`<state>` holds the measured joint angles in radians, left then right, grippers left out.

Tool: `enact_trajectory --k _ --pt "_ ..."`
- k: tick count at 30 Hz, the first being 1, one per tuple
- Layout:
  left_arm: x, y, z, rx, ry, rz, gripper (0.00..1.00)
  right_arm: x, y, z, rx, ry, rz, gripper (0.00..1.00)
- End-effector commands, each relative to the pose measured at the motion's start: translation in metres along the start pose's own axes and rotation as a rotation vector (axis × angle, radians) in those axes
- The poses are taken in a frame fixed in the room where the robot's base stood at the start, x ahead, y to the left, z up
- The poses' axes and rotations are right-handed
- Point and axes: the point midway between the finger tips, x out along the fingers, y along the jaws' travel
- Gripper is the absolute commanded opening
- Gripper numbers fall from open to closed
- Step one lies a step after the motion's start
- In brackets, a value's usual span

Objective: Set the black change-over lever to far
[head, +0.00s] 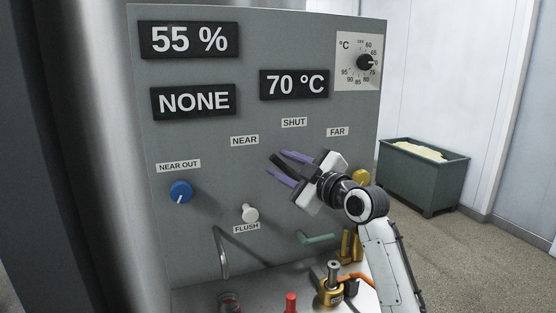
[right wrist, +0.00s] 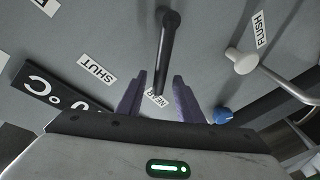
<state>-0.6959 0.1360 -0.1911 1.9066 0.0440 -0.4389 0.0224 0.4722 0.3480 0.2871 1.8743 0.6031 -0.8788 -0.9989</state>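The black change-over lever (right wrist: 166,48) points from its pivot toward the NEAR label (right wrist: 155,97) in the right wrist view. In the head view the lever (head: 279,164) is mostly hidden by my right gripper. My right gripper (right wrist: 159,75) is open, with its purple fingers on either side of the lever's free end and a visible gap on each side. It also shows in the head view (head: 283,168) in front of the panel. The FAR label (head: 337,132) is at the upper right of the lever, and the SHUT label (head: 294,122) is above. My left gripper is out of view.
A blue NEAR OUT knob (head: 180,191) and white FLUSH knob (head: 250,213) stick out left of my gripper. A yellow knob (head: 361,177) is behind my wrist. A green lever (head: 316,238) and brass fittings (head: 332,285) are below. A dial (head: 365,63) is upper right.

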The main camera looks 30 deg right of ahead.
Motion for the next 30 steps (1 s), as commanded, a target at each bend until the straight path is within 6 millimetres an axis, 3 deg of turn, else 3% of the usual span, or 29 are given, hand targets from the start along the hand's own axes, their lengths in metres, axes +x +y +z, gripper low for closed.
enact_trajectory --k 6,14,15,21,30 --pt "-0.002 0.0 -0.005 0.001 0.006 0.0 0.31 0.019 0.001 0.0 0.0 0.0 0.001 0.33" --pt "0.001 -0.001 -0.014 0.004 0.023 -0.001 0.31 0.02 0.0 0.0 -0.001 0.0 0.001 0.33" --pt "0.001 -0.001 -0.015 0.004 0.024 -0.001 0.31 0.02 0.0 0.0 -0.001 0.0 0.001 0.32" --pt "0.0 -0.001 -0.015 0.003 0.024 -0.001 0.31 0.02 0.0 0.0 -0.001 0.0 0.001 0.0" --pt "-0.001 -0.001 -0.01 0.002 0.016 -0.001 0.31 0.022 -0.001 -0.002 0.007 0.004 -0.001 0.0"
